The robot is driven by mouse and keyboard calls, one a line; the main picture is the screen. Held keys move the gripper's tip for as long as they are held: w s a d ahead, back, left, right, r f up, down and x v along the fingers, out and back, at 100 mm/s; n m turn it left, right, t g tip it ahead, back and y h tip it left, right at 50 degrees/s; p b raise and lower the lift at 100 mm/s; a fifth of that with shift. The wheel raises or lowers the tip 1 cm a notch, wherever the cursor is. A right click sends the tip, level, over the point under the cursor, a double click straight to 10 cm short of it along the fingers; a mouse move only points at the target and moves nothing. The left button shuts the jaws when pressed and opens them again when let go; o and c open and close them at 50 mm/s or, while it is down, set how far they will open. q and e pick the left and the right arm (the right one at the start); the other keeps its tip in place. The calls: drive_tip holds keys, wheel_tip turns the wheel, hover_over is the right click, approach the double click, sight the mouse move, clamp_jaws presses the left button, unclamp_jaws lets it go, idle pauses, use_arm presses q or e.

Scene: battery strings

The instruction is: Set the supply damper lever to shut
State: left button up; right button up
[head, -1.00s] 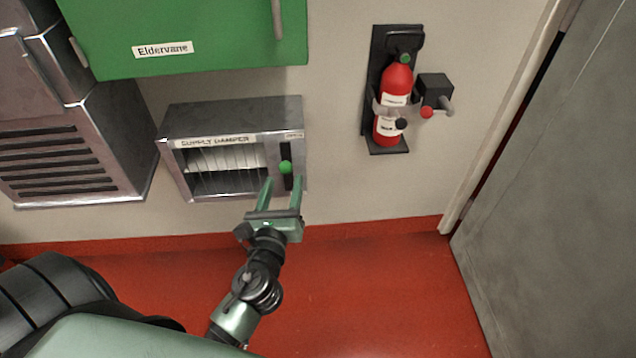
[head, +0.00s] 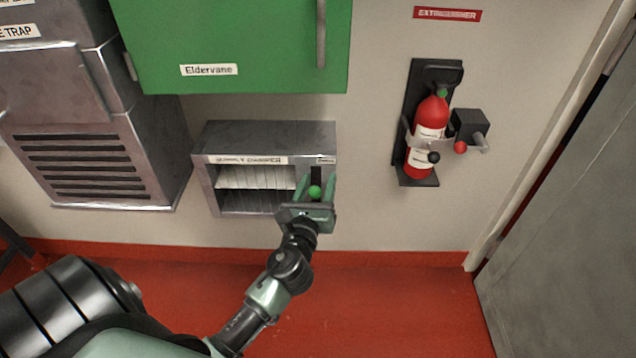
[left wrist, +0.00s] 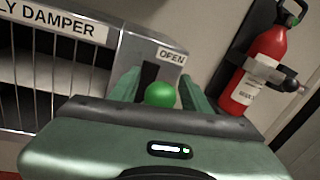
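The supply damper (head: 263,138) is a grey metal box low on the wall, with pale louvre slats behind bars. Its lever has a round green knob (head: 315,192) in a dark vertical slot at the right of its face. An "OPEN" label (left wrist: 171,56) sits above the slot; the lower slot is hidden by my gripper. My left gripper (head: 320,181) is at the lever, fingers on either side of the knob. In the left wrist view the green knob (left wrist: 161,95) shows between the fingers, which are apart, with small gaps visible. My right gripper is not in view.
A green cabinet (head: 240,40) hangs just above the damper. A grey louvred unit (head: 90,165) stands to the left. A red extinguisher (head: 428,135) in a bracket hangs to the right, with a black box (head: 470,125) and red knob beside it. A grey door (head: 570,210) is far right.

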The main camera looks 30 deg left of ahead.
use_arm(q)
clamp_jaws()
idle(1.2)
